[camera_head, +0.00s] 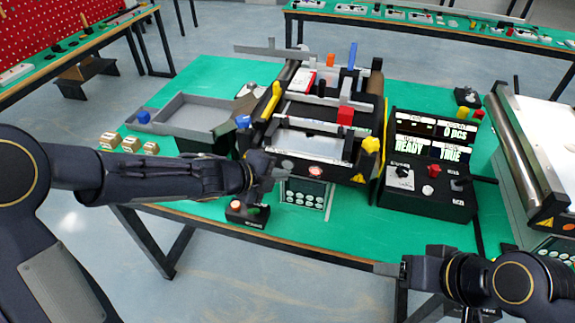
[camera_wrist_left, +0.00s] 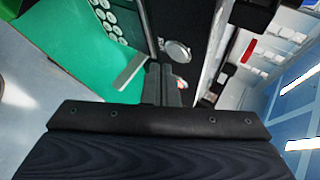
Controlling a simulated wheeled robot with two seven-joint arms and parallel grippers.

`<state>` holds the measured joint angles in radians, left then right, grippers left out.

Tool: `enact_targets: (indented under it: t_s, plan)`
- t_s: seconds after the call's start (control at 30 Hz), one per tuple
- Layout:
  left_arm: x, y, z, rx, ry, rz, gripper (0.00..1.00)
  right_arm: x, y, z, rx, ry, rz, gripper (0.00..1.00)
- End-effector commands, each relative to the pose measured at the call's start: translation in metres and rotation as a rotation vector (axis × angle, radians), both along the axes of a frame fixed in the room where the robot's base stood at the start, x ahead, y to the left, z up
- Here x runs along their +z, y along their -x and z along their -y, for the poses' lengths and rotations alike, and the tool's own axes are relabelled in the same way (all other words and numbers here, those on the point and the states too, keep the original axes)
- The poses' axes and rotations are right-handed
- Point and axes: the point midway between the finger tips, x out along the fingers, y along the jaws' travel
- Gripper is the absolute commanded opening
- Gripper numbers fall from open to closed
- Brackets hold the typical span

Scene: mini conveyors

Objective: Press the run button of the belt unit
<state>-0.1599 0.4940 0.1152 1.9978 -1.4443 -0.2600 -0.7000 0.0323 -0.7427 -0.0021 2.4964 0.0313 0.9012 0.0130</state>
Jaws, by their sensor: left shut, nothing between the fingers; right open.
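The belt unit (camera_head: 310,140) stands on the green table, with a dark front face. Two round buttons show on that face: a pale one (camera_head: 288,166) and a red one (camera_head: 315,171). I cannot read which is the run button. My left gripper (camera_head: 276,172) is shut and empty, close to the pale button; contact cannot be told. In the left wrist view the shut fingers (camera_wrist_left: 161,82) point at the dark front face, near a silver round button (camera_wrist_left: 177,52); a red-and-white button (camera_wrist_left: 182,84) is partly hidden behind them. My right gripper (camera_head: 388,270) is open, below the table's front edge.
A small box with a red button (camera_head: 247,214) sits just below my left gripper. A control box (camera_head: 430,170) with READY and TRUE displays stands right of the belt unit. A grey tray (camera_head: 190,115) and wooden blocks (camera_head: 131,144) lie left. Another conveyor (camera_head: 535,140) stands right.

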Motion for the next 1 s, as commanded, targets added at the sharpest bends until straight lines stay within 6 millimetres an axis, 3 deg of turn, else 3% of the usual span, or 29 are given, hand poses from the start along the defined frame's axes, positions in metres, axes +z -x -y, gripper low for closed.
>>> enact_targets:
  t_s: [1.0]
  plan:
    - [0.0003,-0.0084,0.0027,0.000,0.000,0.000,0.00,0.0051,0.0000,0.0000,0.000,0.000,0.000,0.58]
